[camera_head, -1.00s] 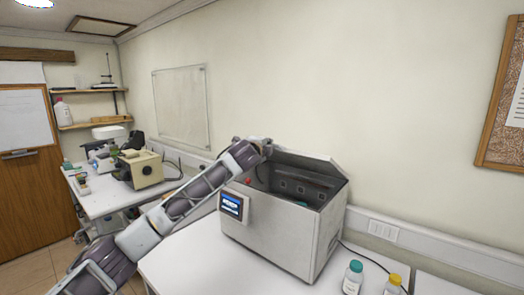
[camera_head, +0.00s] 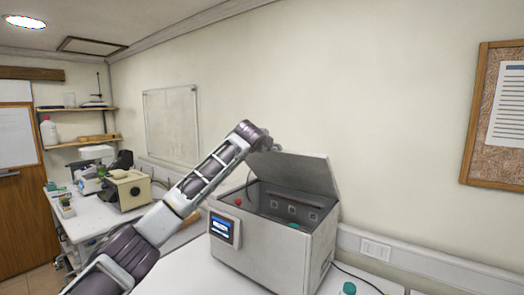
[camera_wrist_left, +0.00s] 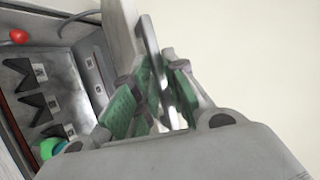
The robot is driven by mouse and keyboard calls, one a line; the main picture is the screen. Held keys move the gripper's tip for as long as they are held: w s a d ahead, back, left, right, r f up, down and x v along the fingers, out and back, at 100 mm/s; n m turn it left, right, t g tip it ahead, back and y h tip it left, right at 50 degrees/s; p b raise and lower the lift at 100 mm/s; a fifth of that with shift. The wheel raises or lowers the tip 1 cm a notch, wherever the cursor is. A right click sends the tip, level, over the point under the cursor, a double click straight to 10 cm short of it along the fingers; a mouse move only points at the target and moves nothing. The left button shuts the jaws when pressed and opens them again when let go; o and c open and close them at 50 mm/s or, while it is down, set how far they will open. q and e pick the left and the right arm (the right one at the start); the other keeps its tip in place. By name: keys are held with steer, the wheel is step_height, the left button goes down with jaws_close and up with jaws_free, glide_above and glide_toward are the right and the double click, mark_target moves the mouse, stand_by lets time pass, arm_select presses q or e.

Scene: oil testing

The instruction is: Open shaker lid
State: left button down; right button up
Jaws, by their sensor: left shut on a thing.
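The shaker (camera_head: 268,247) is a grey box with a small lit screen (camera_head: 221,226) on its front left corner. Its lid (camera_head: 295,172) is tilted well up at the back, and the dark inside shows. In the left wrist view, my left gripper (camera_wrist_left: 160,95) is shut on a thin grey bar, the lid handle (camera_wrist_left: 151,50). In the head view my left arm reaches over to the lid's left side, and the fingers are hidden there. My right gripper is in neither view.
A red button (camera_head: 238,202) sits on the shaker's top left edge. A teal cap (camera_wrist_left: 52,147) shows inside the shaker. A teal-capped bottle (camera_head: 348,288) stands in front at the right. A side bench (camera_head: 95,226) with equipment is at the left. The wall above the lid is clear.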

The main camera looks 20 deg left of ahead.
arm_select(q)
steer(key=shift+w+d+r, duration=0.25)
steer(key=shift+w+r, duration=0.35)
steer(key=shift+r, duration=0.05)
steer(key=shift+w+d+r, duration=0.2)
steer(key=shift+w+r, duration=0.4)
steer(key=shift+w+d+r, duration=0.2)
steer(key=shift+w+r, duration=0.2)
steer(key=shift+w, duration=0.2)
steer(key=shift+w+d+r, duration=0.15)
steer(key=shift+w+r, duration=0.25)
steer(key=shift+w, duration=0.15)
steer(key=c, duration=1.6)
jaws_free()
steer(key=shift+c, duration=0.2)
steer(key=shift+o, duration=0.5)
steer(key=shift+s, duration=0.1)
steer(key=shift+s, duration=0.15)
steer(key=v, duration=1.1)
steer(key=shift+s+r, duration=0.2)
steer(key=shift+s, duration=0.05)
steer(key=shift+d, duration=0.1)
